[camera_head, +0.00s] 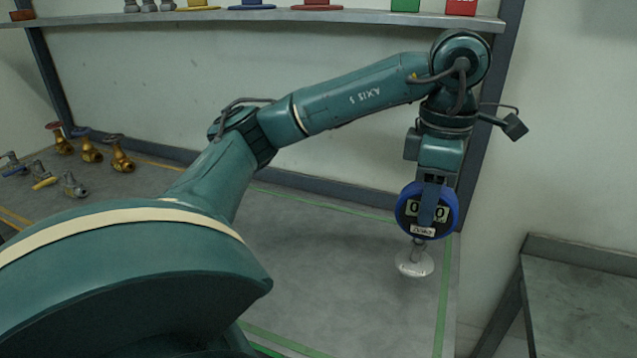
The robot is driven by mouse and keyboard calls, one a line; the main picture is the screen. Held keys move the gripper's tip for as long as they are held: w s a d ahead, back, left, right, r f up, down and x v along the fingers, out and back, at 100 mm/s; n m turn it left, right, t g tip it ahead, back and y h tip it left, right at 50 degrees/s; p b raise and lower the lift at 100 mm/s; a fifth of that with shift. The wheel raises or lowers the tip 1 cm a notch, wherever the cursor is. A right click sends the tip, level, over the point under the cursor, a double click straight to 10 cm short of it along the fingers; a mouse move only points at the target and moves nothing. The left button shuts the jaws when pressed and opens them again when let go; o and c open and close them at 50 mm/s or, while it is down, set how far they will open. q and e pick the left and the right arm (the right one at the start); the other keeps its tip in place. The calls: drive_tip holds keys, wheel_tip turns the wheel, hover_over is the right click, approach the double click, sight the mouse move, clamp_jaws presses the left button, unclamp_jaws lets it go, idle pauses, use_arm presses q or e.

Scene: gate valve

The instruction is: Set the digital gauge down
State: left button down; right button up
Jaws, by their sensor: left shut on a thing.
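The digital gauge (409,210) has a round blue rim and a light display with dark digits, partly covered by a gripper finger. A short stem and a pale round base (415,263) show below it. My left gripper (430,208) points down and is shut on the gauge. The gauge is upright near the right end of the grey bench top (340,270), close to the green line. I cannot tell whether its base touches the bench. My right gripper is not in view.
Brass valves (90,152) and small taps (72,185) stand at the bench's left. A shelf (270,17) with coloured items runs above the back. Another grey table (585,300) is at the right. The bench middle is clear.

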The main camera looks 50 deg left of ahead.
sight(414, 262)
use_arm(q)
drive_tip(key=shift+s+f, duration=0.1)
drive_tip(key=shift+f, duration=0.2)
wheel_tip(414, 262, down, 9)
drive_tip(key=shift+f, duration=0.25)
drive_tip(key=c, duration=1)
unclamp_jaws()
wheel_tip(414, 262, up, 12)
drive_tip(key=shift+r, duration=0.1)
drive_tip(key=shift+d, duration=0.1)
